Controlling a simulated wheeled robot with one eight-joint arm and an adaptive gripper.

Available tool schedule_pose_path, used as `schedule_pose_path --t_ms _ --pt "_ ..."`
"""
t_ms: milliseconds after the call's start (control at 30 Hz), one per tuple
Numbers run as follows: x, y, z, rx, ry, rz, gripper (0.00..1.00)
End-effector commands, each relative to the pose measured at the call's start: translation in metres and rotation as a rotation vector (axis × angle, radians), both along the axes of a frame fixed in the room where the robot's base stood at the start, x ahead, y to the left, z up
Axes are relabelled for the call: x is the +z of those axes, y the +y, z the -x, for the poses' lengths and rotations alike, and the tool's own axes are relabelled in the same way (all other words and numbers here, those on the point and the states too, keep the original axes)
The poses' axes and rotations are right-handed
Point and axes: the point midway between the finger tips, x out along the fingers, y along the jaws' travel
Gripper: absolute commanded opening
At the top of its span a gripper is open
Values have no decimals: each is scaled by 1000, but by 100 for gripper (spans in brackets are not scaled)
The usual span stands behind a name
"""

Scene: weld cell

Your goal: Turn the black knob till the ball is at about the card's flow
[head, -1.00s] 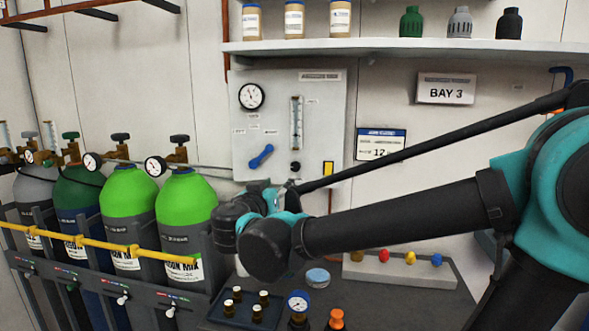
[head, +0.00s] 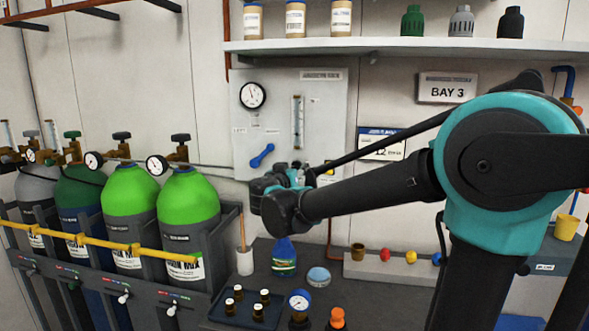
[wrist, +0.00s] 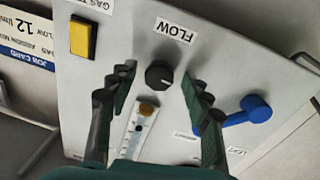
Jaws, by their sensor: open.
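My gripper (wrist: 158,70) is open, with one finger on each side of the knob and a visible gap to both. The flow tube (head: 298,122) stands above the knob's place on the panel. The near end of the tube (wrist: 137,128) shows between my fingers in the wrist view, with an amber-brown round part in it. I cannot tell whether this is the ball. The job card (head: 381,145) reads 12. My wrist hides the knob in the head view.
A blue lever (wrist: 250,110) sits beside one finger and a yellow switch (wrist: 83,37) is on the other side. A round gauge (head: 252,95) is higher on the panel. A spray bottle (head: 284,258) and a tray of vials (head: 247,309) stand on the bench below.

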Motion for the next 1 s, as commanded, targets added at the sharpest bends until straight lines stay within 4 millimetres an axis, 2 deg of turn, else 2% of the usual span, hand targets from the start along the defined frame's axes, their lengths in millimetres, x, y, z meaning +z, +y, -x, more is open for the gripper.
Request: schedule_pose_path --t_ms 267,667,1000 --pt "0 0 -1 0 0 0 50" --pt "0 0 -1 0 0 0 1" --pt "0 0 -1 -1 8 45 0"
